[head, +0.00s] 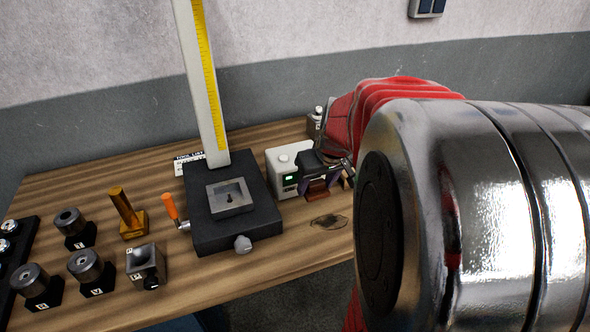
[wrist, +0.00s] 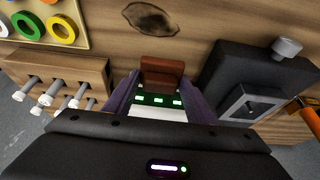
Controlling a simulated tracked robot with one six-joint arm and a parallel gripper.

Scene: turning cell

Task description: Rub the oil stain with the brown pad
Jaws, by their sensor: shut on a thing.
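My gripper (head: 319,186) is shut on the brown pad (head: 317,192), which shows as a reddish-brown block. In the wrist view the pad (wrist: 162,72) sits between the two purple fingers of my gripper (wrist: 161,82). The oil stain (head: 329,221) is a dark, roughly oval patch on the wooden bench. In the wrist view the stain (wrist: 152,18) lies beyond the pad, apart from it and uncovered. I cannot tell whether the pad touches the bench.
A white box with a green display (head: 283,172) stands close beside my gripper. A black-based height gauge (head: 228,232) stands left of the stain. A rack with several pegs (wrist: 60,80) and a board of colored rings (wrist: 62,30) show in the wrist view. Bare wood surrounds the stain.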

